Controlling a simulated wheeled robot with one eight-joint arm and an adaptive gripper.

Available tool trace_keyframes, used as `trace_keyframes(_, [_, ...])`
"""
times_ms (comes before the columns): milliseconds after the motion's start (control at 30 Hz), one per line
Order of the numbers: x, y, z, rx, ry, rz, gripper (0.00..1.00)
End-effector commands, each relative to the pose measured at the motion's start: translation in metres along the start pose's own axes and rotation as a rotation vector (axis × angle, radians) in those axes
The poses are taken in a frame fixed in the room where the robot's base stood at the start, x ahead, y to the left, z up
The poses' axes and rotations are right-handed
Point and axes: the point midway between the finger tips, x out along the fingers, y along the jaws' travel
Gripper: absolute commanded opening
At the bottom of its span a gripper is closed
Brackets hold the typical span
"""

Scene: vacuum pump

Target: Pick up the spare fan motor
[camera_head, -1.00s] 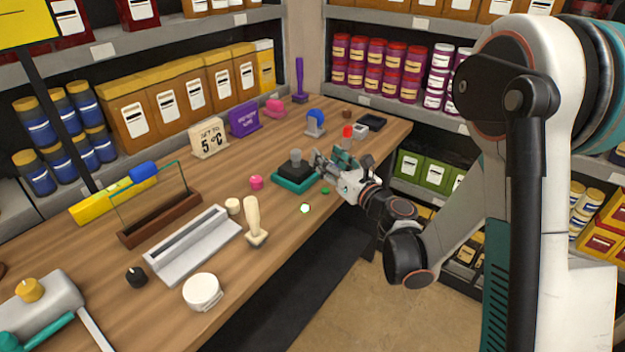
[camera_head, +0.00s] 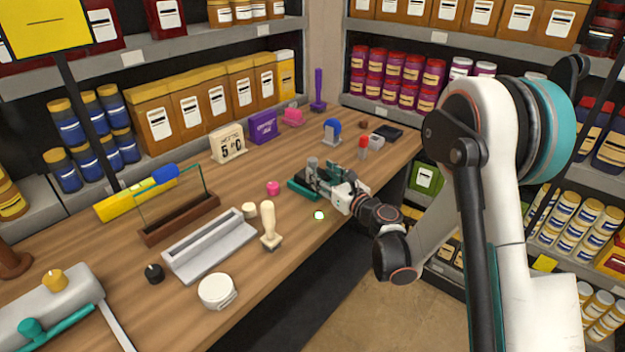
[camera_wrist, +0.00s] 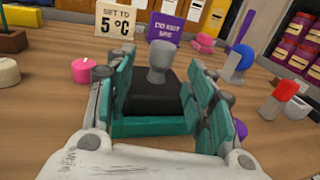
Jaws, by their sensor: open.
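A black block (camera_wrist: 152,98) on a teal base (camera_wrist: 145,127), topped by a grey knob (camera_wrist: 160,55), stands upright on the bench. It is the likely spare fan motor, but no label shows. In the head view its grey knob (camera_head: 312,163) rises beside my gripper (camera_head: 322,178), which partly hides the block. In the wrist view my gripper (camera_wrist: 160,75) is open, with one teal-padded finger on each side of the block and knob. I cannot tell whether the fingers touch the block.
A pink knob (camera_wrist: 86,70) stands left of the block. A blue-topped piece (camera_head: 332,132) and a red-topped piece (camera_head: 363,147) stand behind and to the right. A wooden-handled stamp (camera_head: 269,228) stands nearer the front. Signs (camera_head: 229,144) line the bench back.

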Motion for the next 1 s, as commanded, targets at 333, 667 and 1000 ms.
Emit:
trace_keyframes(333, [0.046, 0.001, -0.001, 0.0, 0.0, 0.002, 0.49])
trace_keyframes(667, [0.052, 0.0, 0.0, 0.001, 0.0, 0.001, 0.47])
trace_keyframes(1000, [0.052, 0.0, 0.001, 0.001, -0.001, 0.001, 0.0])
